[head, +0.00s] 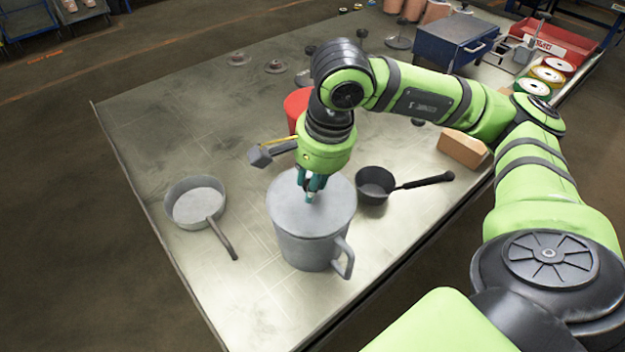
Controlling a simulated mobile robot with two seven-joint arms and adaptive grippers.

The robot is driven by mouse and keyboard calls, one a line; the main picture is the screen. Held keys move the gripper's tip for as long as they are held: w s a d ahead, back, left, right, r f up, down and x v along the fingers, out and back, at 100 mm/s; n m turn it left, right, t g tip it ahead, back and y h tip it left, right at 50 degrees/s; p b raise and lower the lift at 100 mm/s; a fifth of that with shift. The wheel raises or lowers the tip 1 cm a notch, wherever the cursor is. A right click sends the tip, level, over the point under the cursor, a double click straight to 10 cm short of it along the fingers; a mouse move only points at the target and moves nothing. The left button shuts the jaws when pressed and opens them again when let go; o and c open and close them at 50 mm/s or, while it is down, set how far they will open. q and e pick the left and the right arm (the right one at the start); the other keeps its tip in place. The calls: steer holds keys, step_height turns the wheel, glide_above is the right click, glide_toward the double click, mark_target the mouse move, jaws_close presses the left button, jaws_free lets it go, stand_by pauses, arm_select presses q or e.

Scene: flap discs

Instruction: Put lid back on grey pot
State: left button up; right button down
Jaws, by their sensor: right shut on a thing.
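The grey pot (305,249) stands upright on the metal table, with its handle toward the lower right. The flat grey lid (331,214) lies over the pot's mouth and hides the rim from above. I cannot tell whether the lid rests fully on the rim or sits slightly above it. My right gripper (312,190) points down at the middle of the lid and is shut on its knob, which the fingers mostly hide. My left gripper is not in view.
A grey pan (194,203) lies to the left and a small black saucepan (374,184) to the right. A hammer (265,156) and a red container (296,104) are behind. A brown block (463,149) and blue toolbox (455,42) stand farther right. The table's front left is clear.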

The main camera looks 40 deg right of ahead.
steer(key=shift+f+b, duration=0.2)
steer(key=shift+b, duration=1)
stand_by(1.6)
stand_by(0.4)
steer(key=c, duration=0.9)
jaws_free()
steer(key=o, duration=0.5)
steer(key=shift+r, duration=0.1)
steer(key=shift+r+p, duration=2.2)
steer(key=shift+r, duration=1.25)
